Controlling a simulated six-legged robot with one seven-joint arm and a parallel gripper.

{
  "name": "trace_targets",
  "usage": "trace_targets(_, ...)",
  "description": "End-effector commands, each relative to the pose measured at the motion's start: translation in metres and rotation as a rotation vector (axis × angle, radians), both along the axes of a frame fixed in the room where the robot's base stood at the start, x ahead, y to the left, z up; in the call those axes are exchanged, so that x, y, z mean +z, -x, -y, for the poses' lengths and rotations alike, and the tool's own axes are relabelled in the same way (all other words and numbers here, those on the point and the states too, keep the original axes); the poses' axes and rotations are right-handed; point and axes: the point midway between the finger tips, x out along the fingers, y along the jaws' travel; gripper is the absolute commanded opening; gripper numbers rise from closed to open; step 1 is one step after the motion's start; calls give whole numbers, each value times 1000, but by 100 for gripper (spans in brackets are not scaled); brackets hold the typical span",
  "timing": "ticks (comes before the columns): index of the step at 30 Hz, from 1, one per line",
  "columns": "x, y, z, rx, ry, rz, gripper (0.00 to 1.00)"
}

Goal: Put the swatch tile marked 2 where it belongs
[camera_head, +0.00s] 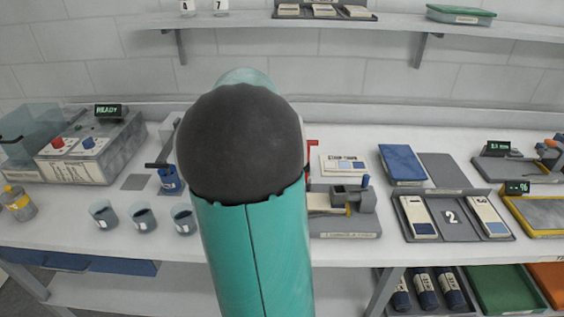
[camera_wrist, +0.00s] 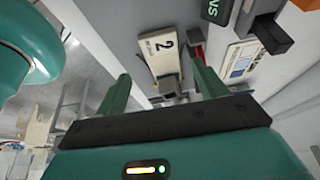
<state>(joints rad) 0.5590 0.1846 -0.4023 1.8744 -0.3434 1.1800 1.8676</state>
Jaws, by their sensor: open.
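The swatch tile marked 2 (camera_wrist: 162,55) shows in the wrist view, a pale tile with a large black 2 and small print, on a grey surface. My gripper (camera_wrist: 160,88) is open, with its two green fingers apart and the tile between and beyond their tips. Nothing shows gripped; I cannot tell the exact gap. In the head view my arm hides the gripper and this tile. A grey three-slot tray (camera_head: 452,237) stands at right. Its middle slot, marked 2 (camera_head: 451,217), is empty; the left tile (camera_head: 419,216) and right tile (camera_head: 488,216) lie in the outer slots.
A grey press-like device (camera_head: 348,213) stands left of the tray. Several dark cups (camera_head: 143,218) stand at left. A wall shelf (camera_head: 350,22) holds more tiles.

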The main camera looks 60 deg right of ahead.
Motion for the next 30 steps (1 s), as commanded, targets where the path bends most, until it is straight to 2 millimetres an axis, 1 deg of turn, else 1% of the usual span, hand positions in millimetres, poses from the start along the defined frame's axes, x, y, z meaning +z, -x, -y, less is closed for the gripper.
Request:
trace_targets(1, -9, 4, 1, -3, -3, -3, 71)
trace_targets(9, -54, 20, 9, -2, -3, -3, 71)
trace_targets(12, -68, 26, 12, -2, -3, -3, 71)
trace_targets(15, -77, 29, 14, -1, -2, -1, 71)
trace_targets(19, -83, 31, 15, 0, -1, 0, 71)
trace_targets(27, -84, 31, 15, 0, 0, 1, 71)
trace_targets(28, -84, 31, 15, 0, 0, 1, 67)
trace_targets(30, -84, 31, 15, 1, -1, 1, 53)
